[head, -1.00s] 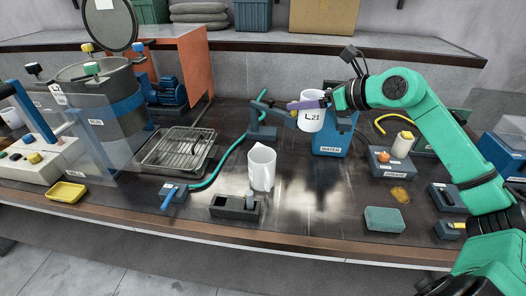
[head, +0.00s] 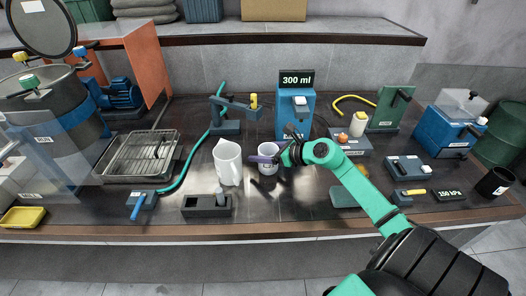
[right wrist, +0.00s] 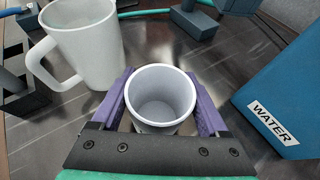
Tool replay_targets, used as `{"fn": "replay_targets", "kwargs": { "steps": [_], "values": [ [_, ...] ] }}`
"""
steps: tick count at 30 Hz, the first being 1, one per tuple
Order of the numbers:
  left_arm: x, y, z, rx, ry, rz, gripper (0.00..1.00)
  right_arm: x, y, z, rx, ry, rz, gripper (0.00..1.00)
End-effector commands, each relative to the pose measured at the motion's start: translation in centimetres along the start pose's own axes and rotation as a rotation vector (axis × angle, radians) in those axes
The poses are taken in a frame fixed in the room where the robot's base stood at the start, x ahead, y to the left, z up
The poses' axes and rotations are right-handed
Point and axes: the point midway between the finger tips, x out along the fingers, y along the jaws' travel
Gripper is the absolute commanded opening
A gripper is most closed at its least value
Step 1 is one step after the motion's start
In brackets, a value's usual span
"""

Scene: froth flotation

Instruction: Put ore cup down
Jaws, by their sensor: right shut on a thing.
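The ore cup, a small white cup (head: 267,168), is at the bench top right of the white jug (head: 228,163). My right gripper (head: 268,158) is shut on it, with purple fingers on its two sides. In the right wrist view the cup (right wrist: 160,95) stands upright between the fingers, and its inside looks empty. I cannot tell whether its base touches the bench (head: 290,205). The jug (right wrist: 85,45) is close by at the upper left of that view. My left gripper is not in view.
The blue water dispenser (head: 296,118) under a "300 ml" display (head: 297,79) stands behind the cup. A dark block holder (head: 206,206) lies in front of the jug. A wire rack tray (head: 140,158) is farther left. Bare bench lies in front of the cup.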

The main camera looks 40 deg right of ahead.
Motion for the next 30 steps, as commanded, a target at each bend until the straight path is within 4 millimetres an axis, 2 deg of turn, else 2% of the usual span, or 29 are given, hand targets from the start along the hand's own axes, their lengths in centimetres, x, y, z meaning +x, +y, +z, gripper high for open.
{"fn": "replay_targets", "kwargs": {
  "steps": [1,2,3,10,14,17,27,30],
  "values": [
    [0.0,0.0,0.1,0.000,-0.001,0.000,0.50,0.0,0.0,0.0,0.000,0.001,0.000,0.85],
    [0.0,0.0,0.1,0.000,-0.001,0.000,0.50,0.0,0.0,0.0,0.000,0.001,0.000,0.96],
    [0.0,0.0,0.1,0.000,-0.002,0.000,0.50,0.0,0.0,0.0,0.000,0.001,0.000,1.00],
    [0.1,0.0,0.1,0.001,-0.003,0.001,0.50,-0.1,0.0,0.0,0.000,0.001,0.000,1.00],
    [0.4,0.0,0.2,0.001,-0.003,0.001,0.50,-0.9,-0.1,-0.2,-0.002,0.002,-0.001,1.00],
    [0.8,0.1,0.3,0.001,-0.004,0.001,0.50,-2.4,0.1,-0.3,-0.003,0.004,0.001,1.00],
    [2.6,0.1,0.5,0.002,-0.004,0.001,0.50,-9.6,0.0,-0.3,0.000,0.002,-0.001,1.00],
    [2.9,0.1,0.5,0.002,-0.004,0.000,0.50,-11.2,0.0,-0.2,0.001,0.000,-0.001,1.00]
  ]
}}
